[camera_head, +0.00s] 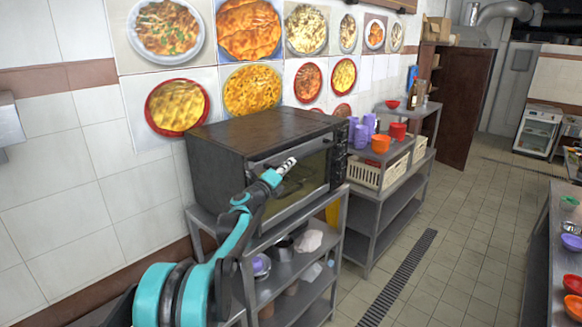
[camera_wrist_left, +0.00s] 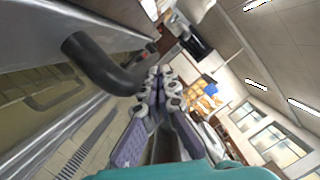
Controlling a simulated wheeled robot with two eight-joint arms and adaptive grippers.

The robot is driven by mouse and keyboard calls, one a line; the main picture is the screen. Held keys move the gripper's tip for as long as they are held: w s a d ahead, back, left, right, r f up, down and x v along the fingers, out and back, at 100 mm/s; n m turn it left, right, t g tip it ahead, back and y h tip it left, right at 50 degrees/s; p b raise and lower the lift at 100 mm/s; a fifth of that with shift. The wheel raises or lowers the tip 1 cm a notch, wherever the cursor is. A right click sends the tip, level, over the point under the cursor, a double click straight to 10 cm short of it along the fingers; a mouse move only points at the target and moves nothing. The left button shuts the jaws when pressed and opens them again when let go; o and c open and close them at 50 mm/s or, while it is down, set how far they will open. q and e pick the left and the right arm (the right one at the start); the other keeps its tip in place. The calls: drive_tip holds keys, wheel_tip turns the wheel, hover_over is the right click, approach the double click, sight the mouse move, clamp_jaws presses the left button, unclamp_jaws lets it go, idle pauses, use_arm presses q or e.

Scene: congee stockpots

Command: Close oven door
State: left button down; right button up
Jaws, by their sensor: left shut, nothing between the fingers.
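The oven (camera_head: 265,130) is a dark brown box on a metal shelf unit against the tiled wall. Its glass door (camera_head: 308,178) is upright at the front, and I cannot tell whether a small gap is left. My left gripper (camera_head: 290,163) is shut and empty, in front of the upper part of the door. In the left wrist view, the shut fingers (camera_wrist_left: 158,85) are beside the black curved door handle (camera_wrist_left: 100,65), with door glass at the left. I cannot tell whether they touch it. My right gripper is not in view.
A second metal shelf unit to the right holds a cream basket (camera_head: 366,174), purple cups (camera_head: 361,135) and an orange cup (camera_head: 381,143). A counter with bowls (camera_head: 571,241) stands at the right edge. The tiled floor between has a drain grate (camera_head: 398,277) and is free.

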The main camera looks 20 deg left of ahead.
use_arm(q)
drive_tip(key=shift+a, duration=0.1)
drive_tip(key=s+a+f, duration=0.2)
drive_tip(key=s, duration=1)
drive_tip(key=s+d+f+m+g+h+b, duration=0.1)
drive_tip(key=s+d+f+m+g+b, duration=0.4)
drive_tip(key=s+d+f+m, duration=0.65)
drive_tip(key=s+d+f+m+g+h+b, duration=0.25)
drive_tip(key=s+d+f+m+b, duration=0.45)
drive_tip(key=d+m, duration=0.55)
drive_tip(key=s+a+f+m+g+y+b, duration=0.2)
drive_tip(key=s+f+m+y+b, duration=0.1)
drive_tip(key=s+f+m, duration=0.5)
drive_tip(key=s+a+f+m+g+y+b, duration=0.1)
drive_tip(key=s+f+m+g+y+b, duration=0.1)
drive_tip(key=s+f+m, duration=0.7)
wheel_tip(320, 180, down, 4)
drive_tip(key=m+y+b, duration=0.1)
drive_tip(key=m+b, duration=0.1)
drive_tip(key=m, duration=0.3)
drive_tip(key=shift+s+a+g, duration=0.2)
drive_tip(key=shift+a+g, duration=0.15)
